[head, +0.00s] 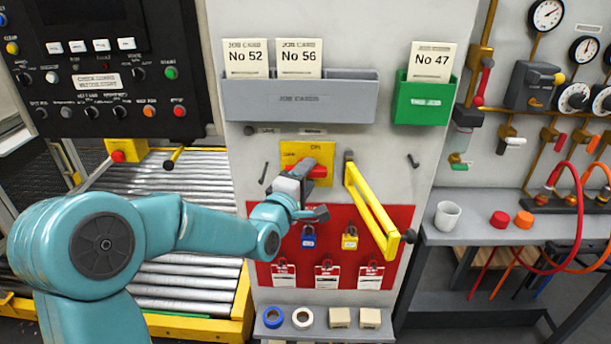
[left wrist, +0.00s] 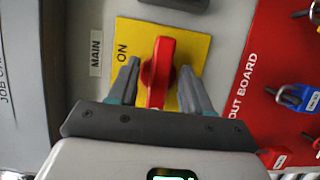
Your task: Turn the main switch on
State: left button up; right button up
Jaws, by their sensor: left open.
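The main switch has a red handle (head: 319,171) on a yellow plate (head: 325,152) marked ON at the top. The handle lies sideways in the head view, not pointing up at ON. In the left wrist view, the red handle (left wrist: 158,72) stands between my open fingers, with the yellow plate (left wrist: 190,45) behind. My left gripper (head: 303,180) is at the switch and covers part of it in the head view. In the left wrist view, my left gripper (left wrist: 160,78) has one finger on each side of the handle; contact cannot be told. My right gripper is not in view.
A yellow hinged bar (head: 372,212) sticks out just right of the switch. Below is a red lockout board (head: 390,235) with padlocks and tags. A grey job card rack (head: 300,100) is above, a green tray (head: 420,102) at upper right. A roller conveyor (head: 190,172) is left.

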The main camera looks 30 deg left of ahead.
pick_arm(q)
grip_shut()
jog(key=shift+r+m+g+y+p, duration=0.1)
jog(key=shift+m+g+y+p, duration=0.8)
jog(key=shift+m+p, duration=1.55)
jog(key=shift+f+m+g+y+p, duration=0.1)
jog(key=shift+m+g+y+p, duration=0.45)
jog(key=shift+m+g+p, duration=1.3)
jog(key=shift+r+m+g+y+p, duration=0.1)
jog(key=shift+m+g+y+p, duration=0.5)
jog(key=shift+m+p, duration=2.35)
jog(key=shift+n+t+p, duration=0.25)
jog(key=shift+n+p, duration=0.2)
jog(key=shift+p, duration=0.15)
